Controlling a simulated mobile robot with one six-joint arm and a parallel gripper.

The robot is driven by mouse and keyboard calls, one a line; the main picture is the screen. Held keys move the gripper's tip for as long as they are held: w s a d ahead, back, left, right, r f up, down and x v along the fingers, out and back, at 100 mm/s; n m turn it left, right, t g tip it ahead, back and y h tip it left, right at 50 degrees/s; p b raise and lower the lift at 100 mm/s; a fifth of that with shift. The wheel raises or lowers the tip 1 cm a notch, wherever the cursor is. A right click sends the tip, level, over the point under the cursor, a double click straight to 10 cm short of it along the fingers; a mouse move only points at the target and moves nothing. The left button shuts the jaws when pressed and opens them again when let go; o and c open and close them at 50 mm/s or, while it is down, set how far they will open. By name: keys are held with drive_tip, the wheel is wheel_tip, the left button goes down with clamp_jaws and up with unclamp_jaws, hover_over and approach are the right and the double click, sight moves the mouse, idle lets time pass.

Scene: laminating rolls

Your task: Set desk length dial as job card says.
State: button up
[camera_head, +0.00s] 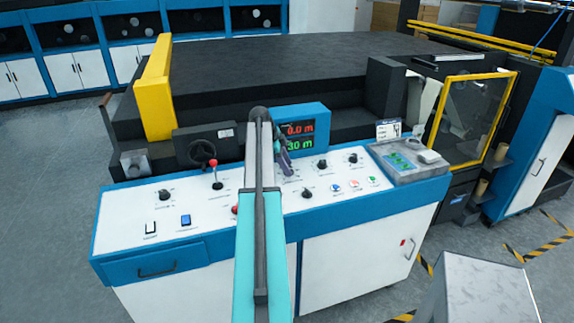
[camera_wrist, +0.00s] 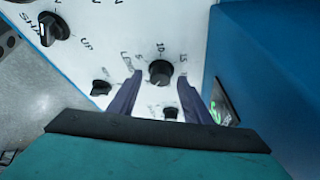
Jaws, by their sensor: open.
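The dial (camera_wrist: 160,72) is a round black knob on the white panel, with 5, 10 and 15 printed around it and a partly legible label starting "LEN" beside it. My gripper (camera_wrist: 159,77) is open, its two dark fingers on either side of the dial; contact cannot be told. In the head view my gripper (camera_head: 284,160) is over the desk's panel (camera_head: 130,208), just below the display, and hides this dial. A small white card (camera_head: 388,130) stands at the panel's right end; its writing is too small to read.
The blue display box (camera_head: 301,115) shows red "0.0 m" and a green figure partly hidden by my arm. Other black knobs (camera_wrist: 101,88), a red-topped lever (camera_head: 215,172) and coloured buttons (camera_head: 354,183) are nearby.

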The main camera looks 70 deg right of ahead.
drive_tip(key=shift+s+f, duration=0.1)
drive_tip(key=shift+f, duration=0.15)
drive_tip(key=c, duration=1.1)
drive_tip(key=shift+o, duration=0.2)
